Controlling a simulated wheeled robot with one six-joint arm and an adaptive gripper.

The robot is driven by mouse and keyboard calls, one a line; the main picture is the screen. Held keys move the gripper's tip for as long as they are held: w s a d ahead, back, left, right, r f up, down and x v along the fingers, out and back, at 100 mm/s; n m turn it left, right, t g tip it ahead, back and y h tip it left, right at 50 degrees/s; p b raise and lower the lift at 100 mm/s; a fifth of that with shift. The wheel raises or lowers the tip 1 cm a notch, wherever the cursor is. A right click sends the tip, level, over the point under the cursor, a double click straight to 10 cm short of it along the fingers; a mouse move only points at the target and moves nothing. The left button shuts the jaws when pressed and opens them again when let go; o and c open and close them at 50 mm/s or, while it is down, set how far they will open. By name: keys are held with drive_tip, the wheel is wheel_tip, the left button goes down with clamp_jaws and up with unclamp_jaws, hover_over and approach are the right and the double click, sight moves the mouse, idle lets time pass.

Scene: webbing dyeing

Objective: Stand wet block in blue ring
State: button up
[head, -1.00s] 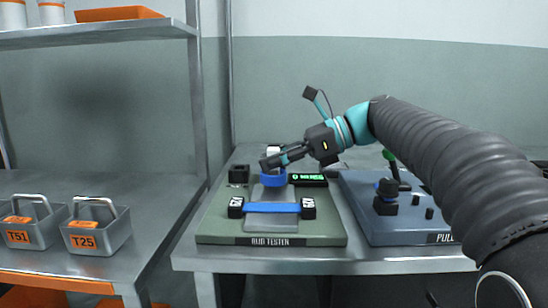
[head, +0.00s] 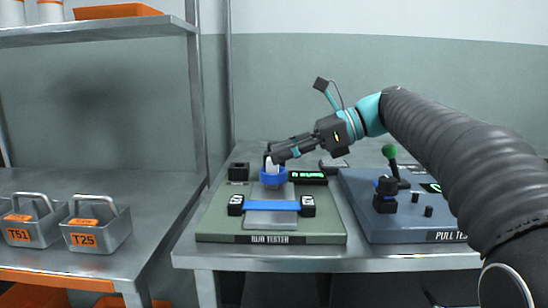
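The blue ring (head: 273,178) sits toward the back of the green rub tester (head: 218,222), at the far end of its grey plate. A small whitish block (head: 269,164) shows upright just above the ring's rim and seems to stand in the ring; its lower part is hidden by the rim. My gripper (head: 274,156) is right at the block's upper part, reaching in from the right. Its fingers are small and overlap the block, so I cannot tell whether they touch it or how far they are apart.
A blue strap (head: 271,206) crosses the plate between two black clamps. A black socket (head: 239,172) stands left of the ring and a lit display (head: 308,176) right of it. The pull tester (head: 400,217) is at right. Handled bins (head: 98,238) stand at left.

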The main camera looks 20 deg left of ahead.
drive_tip(key=p+v, duration=0.1)
drive_tip(key=v, duration=0.9)
drive_tip(key=shift+p, duration=0.3)
